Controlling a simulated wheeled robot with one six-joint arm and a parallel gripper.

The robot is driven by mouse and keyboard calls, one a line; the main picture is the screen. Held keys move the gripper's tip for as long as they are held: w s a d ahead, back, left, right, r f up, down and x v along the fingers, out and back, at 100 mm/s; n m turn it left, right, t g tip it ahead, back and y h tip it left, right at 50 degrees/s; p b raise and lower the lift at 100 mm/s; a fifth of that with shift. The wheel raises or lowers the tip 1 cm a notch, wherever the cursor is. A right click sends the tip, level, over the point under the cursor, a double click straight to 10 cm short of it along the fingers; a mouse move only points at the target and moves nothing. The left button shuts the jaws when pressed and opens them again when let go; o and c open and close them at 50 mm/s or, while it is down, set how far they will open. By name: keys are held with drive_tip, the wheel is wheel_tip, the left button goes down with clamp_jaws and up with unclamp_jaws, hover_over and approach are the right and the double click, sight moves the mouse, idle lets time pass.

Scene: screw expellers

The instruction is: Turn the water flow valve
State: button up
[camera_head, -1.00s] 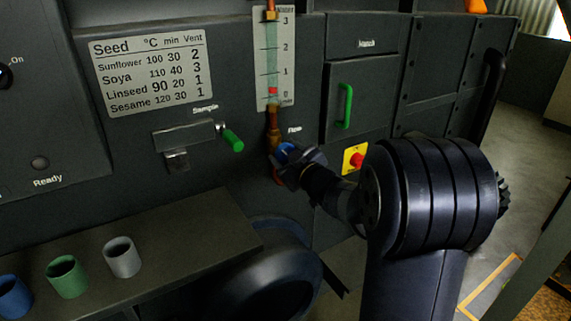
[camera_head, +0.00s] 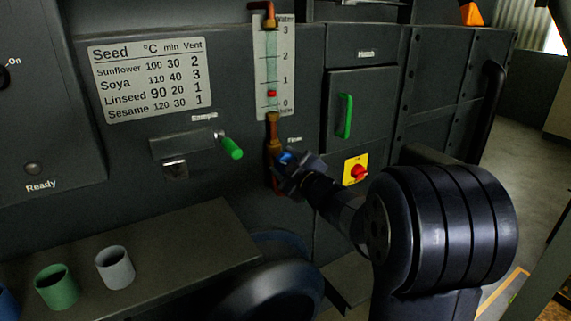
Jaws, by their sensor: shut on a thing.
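The blue water flow valve knob (camera_head: 286,157) sits on the copper pipe under the flow gauge, beside the "Flow" label. My gripper (camera_head: 287,163) is shut on the knob and hides most of it. The flow gauge (camera_head: 272,70) stands above, a clear tube on a white scale marked 0 to 3. Its red float (camera_head: 271,93) sits between 0 and 1, nearer the low end.
A green sample lever (camera_head: 230,147) is to the left and a red switch on a yellow plate (camera_head: 355,170) to the right. A green hatch handle (camera_head: 345,116) is above that. Cups, one green (camera_head: 57,287) and one grey (camera_head: 115,268), stand on the lower left shelf.

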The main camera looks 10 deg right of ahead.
drive_tip(key=o, duration=1)
drive_tip(key=p+v, duration=0.1)
drive_tip(key=v, duration=0.9)
drive_tip(key=shift+s+d, duration=0.1)
drive_tip(key=shift+s, duration=0.3)
drive_tip(key=b+x, duration=0.1)
drive_tip(key=x, duration=1)
drive_tip(key=shift+s, duration=0.1)
drive_tip(key=shift+s+d, duration=0.1)
